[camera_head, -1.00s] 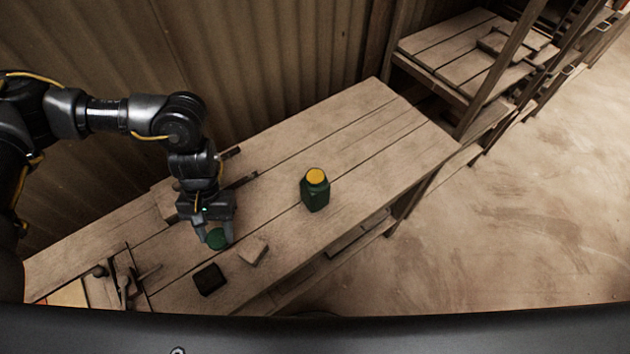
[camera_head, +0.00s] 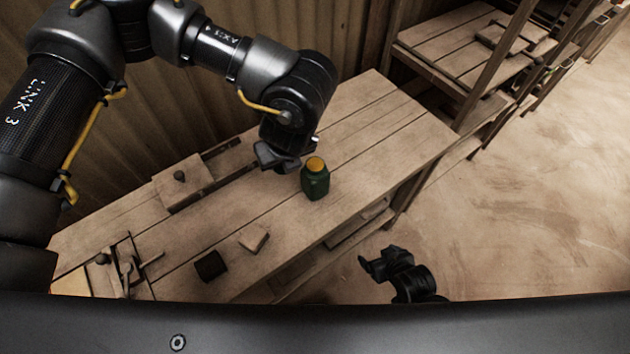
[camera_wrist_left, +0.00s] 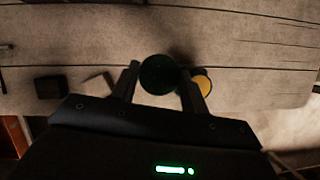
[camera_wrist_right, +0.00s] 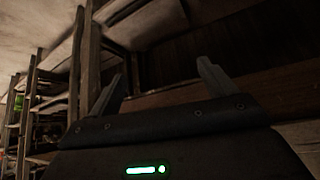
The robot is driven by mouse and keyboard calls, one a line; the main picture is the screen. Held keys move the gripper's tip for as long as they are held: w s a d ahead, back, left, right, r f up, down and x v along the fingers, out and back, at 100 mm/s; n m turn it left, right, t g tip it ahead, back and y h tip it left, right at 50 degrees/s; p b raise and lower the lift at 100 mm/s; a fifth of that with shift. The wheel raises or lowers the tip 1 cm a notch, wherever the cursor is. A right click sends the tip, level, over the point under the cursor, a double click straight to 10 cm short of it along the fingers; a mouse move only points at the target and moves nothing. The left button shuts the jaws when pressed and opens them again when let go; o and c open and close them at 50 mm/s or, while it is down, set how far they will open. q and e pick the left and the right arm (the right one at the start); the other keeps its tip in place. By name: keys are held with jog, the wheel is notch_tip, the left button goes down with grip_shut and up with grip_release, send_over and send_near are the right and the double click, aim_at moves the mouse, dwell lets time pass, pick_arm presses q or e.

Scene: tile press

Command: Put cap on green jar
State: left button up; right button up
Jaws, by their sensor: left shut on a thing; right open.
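The green jar (camera_head: 315,183) stands upright on the workbench, with a yellow-orange top. In the left wrist view the jar's yellow top (camera_wrist_left: 204,85) shows partly behind one finger. My left gripper (camera_wrist_left: 160,82) is shut on the round dark green cap (camera_wrist_left: 158,72), beside the jar and apart from its top in that view. In the head view my left gripper (camera_head: 276,157) is just left of the jar, partly covered by its own arm, and the cap is hidden. My right gripper (camera_head: 372,264) is open and empty, off the bench's front edge; its spread fingers show in the right wrist view (camera_wrist_right: 160,75).
On the workbench (camera_head: 370,120) lie a dark block (camera_head: 210,266), a pale block (camera_head: 254,239), a wooden piece with a knob (camera_head: 180,180) and tools at the left end. Shelving (camera_head: 470,50) stands behind right. The bench right of the jar is clear.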

pick_arm(q)
jog(key=d+r+m+h, duration=0.1)
jog(key=m, duration=0.2)
jog(key=w+d+r+m+h, duration=0.1)
jog(key=d+m, duration=0.1)
jog(key=m, duration=0.1)
jog(key=d+r+m+h, duration=0.1)
jog(key=d+r+m, duration=0.1)
jog(key=m, duration=0.1)
jog(key=shift+w+d+m+h, duration=0.25)
jog(key=shift+w+m+h, duration=0.05)
pick_arm(e)
jog(key=w+a+r+n+t+y, duration=0.1)
jog(key=w+a+r+t, duration=0.1)
jog(key=r, duration=0.5)
jog(key=w+a+r+t+y, duration=0.1)
jog(key=a+r, duration=0.1)
jog(key=r, duration=0.6)
pick_arm(q)
jog(key=shift+d+r+m+h, duration=0.3)
jog(key=shift+d+m, duration=0.2)
jog(key=shift+m, duration=0.3)
pick_arm(e)
jog(key=n+t+y, duration=0.2)
jog(key=t+y, duration=0.1)
jog(key=y, duration=0.2)
send_near(323, 184)
jog(key=shift+w+a+r, duration=0.1)
jog(key=shift+w+a, duration=0.25)
